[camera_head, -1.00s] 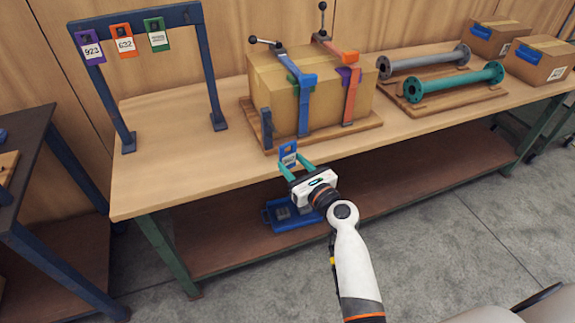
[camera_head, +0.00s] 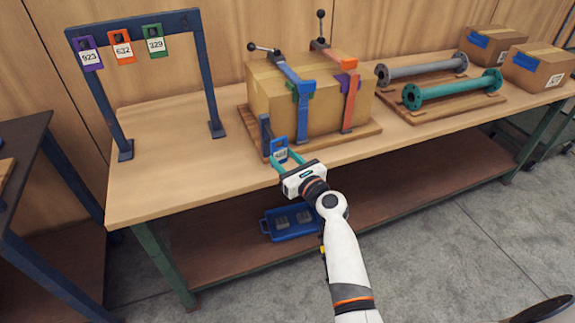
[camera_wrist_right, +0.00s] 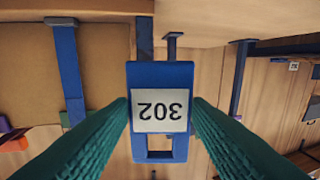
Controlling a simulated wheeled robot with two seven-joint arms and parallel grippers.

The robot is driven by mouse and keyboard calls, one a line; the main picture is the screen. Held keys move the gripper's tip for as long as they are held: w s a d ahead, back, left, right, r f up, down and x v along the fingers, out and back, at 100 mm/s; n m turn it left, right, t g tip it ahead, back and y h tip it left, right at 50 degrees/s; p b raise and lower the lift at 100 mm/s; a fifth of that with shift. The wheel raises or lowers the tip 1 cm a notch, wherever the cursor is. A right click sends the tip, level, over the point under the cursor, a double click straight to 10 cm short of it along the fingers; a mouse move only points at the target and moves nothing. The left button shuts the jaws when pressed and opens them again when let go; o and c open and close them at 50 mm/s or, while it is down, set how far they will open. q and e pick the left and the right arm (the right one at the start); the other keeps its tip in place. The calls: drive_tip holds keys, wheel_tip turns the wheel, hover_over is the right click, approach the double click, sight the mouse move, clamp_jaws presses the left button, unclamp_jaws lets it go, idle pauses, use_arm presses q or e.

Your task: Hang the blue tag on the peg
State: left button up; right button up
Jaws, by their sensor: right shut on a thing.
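The blue tag (camera_head: 280,143) is held in my right gripper (camera_head: 287,161), over the front of the bench near the box. In the right wrist view the tag (camera_wrist_right: 162,75) sits between the two green fingers, its white label reading 302 upside down. A rectangular opening shows in the tag at the end nearer the camera. The dark blue rack (camera_head: 209,80) stands at the bench's left end. Purple (camera_head: 89,55), orange (camera_head: 122,47) and green (camera_head: 154,42) tags hang from its crossbar. A small dark spot, perhaps a bare peg (camera_head: 187,17), shows right of them. My left gripper is out of view.
A cardboard box (camera_head: 262,100) held by blue and orange clamps stands on a wooden board right of the tag. A blue upright (camera_head: 265,135) is close beside the tag. Grey and teal flanged pipes lie farther right. The bench (camera_head: 170,150) is clear between rack and box.

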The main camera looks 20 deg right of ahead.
sight(284, 155)
drive_tip(key=shift+w+f+b, duration=0.1)
drive_tip(key=shift+w+b, duration=0.4)
drive_tip(key=shift+w, duration=0.6)
drive_tip(key=shift+w+f+b, duration=0.1)
drive_tip(key=shift+w+b, duration=1.05)
drive_tip(key=shift+w, duration=0.55)
drive_tip(key=shift+w+a+f, duration=0.1)
drive_tip(key=shift+w, duration=0.4)
drive_tip(key=shift+w, duration=0.1)
drive_tip(key=o, duration=1)
drive_tip(key=shift+o, duration=0.2)
drive_tip(key=shift+f+b, duration=0.25)
drive_tip(key=shift+b, duration=0.1)
